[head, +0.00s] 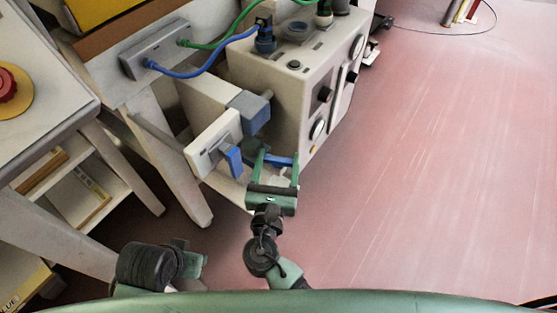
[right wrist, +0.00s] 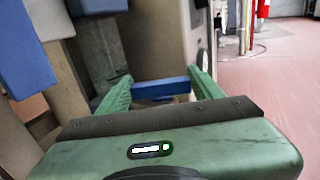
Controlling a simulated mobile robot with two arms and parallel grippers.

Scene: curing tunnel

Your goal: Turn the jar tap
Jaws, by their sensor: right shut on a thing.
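The blue tap handle (head: 281,160) is a short flat bar at the lower front of the beige machine, joined to a dark grey body on its left. My right gripper (head: 279,162) is shut on this bar, with a green finger at each end of it. In the right wrist view the blue bar (right wrist: 160,88) spans the gap between the two green fingers (right wrist: 160,90). The jar itself is hard to make out; a small pale shape shows under the bar, partly hidden by the gripper.
A second blue lever (head: 235,160) hangs on a white box (head: 213,144) just left of my right gripper. The beige machine (head: 293,75) with knobs stands behind. A bench with a red button (head: 6,84) is at far left. The pink floor (head: 430,170) at right is clear.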

